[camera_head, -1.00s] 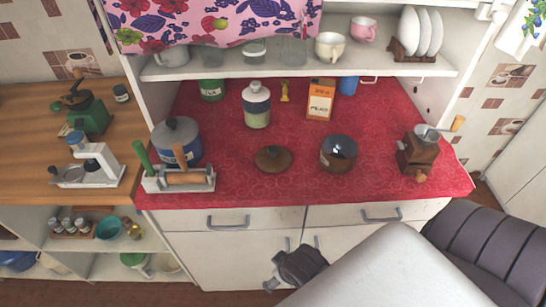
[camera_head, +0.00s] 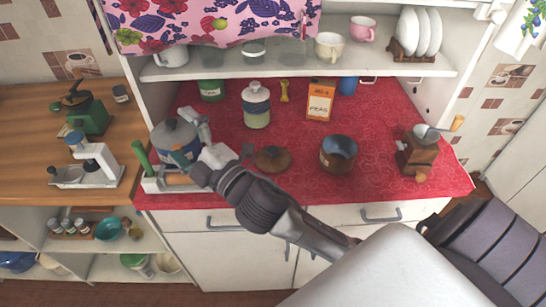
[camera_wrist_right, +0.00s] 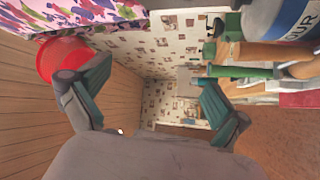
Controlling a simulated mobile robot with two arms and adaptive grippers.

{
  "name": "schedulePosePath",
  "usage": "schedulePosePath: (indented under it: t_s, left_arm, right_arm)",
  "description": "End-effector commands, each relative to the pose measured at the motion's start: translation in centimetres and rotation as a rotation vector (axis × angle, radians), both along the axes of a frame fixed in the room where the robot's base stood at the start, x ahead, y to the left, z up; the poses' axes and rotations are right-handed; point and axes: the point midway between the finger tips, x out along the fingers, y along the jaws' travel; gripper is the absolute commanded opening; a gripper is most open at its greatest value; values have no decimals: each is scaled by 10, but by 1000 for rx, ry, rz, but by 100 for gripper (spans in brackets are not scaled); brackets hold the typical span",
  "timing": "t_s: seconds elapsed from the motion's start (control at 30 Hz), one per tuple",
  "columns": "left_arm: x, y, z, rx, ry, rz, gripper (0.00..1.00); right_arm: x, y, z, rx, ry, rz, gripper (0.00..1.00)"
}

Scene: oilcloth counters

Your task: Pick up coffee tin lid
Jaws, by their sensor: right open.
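A round brown lid with a small knob (camera_head: 272,158), which looks like the coffee tin lid, lies on the red counter (camera_head: 300,188) in the head view. My right gripper (camera_head: 222,135) is open and empty, to the left of the lid, near the blue pot and utensil rack. Its spread fingers also show in the right wrist view (camera_wrist_right: 155,78), with nothing between them. The lid is not seen there. My left gripper is not in view.
The blue flour pot (camera_head: 178,142) and the utensil rack (camera_head: 160,186) crowd my right gripper. A lidded canister (camera_head: 256,106), an orange box (camera_head: 319,102) and a coffee grinder (camera_head: 417,152) stand around the counter. A white shelf (camera_head: 290,71) overhangs the back.

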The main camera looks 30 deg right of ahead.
Motion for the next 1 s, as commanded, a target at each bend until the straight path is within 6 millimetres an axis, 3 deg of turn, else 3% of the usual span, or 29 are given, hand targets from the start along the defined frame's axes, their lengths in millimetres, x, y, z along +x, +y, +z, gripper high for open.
schedulePosePath:
  t_s: [0.03, 0.1, 0.17, 0.27, 0.37, 0.47, 0.53, 0.63, 0.73, 0.77, 0.8, 0.9, 1.0]
  left_arm:
    - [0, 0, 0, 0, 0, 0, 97]
    - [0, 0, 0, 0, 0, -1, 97]
    - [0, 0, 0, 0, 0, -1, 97]
    - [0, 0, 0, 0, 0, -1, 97]
    - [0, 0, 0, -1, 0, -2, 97]
    - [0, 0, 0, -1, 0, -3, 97]
    - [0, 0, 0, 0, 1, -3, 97]
    - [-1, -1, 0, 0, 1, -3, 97]
    - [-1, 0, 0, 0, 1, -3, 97]
    - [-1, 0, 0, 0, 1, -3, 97]
    - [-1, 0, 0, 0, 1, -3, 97]
    - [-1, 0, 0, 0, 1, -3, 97]
    - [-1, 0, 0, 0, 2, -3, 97]
  right_arm:
    - [1, 24, 31, -131, -174, 80, 100]
    - [-11, 61, 61, -327, -416, 196, 100]
    - [-26, 91, 74, -506, -617, 297, 100]
    - [-52, 129, 67, -816, -925, 474, 100]
    - [-68, 143, 33, -1145, -1190, 669, 100]
    - [-65, 124, -15, -1484, -1389, 895, 100]
    - [-53, 90, -46, -1723, -1475, 1080, 100]
    - [-29, 20, -75, -2028, -1495, 1375, 100]
    - [-7, -55, -79, -2252, -1406, 1664, 100]
    - [-3, -77, -77, 2225, 1320, -1688, 100]
    - [1, -103, -72, 2180, 1210, -1706, 100]
    - [6, -154, -58, 2089, 996, -1755, 100]
    - [6, -183, -47, 2034, 875, -1787, 100]
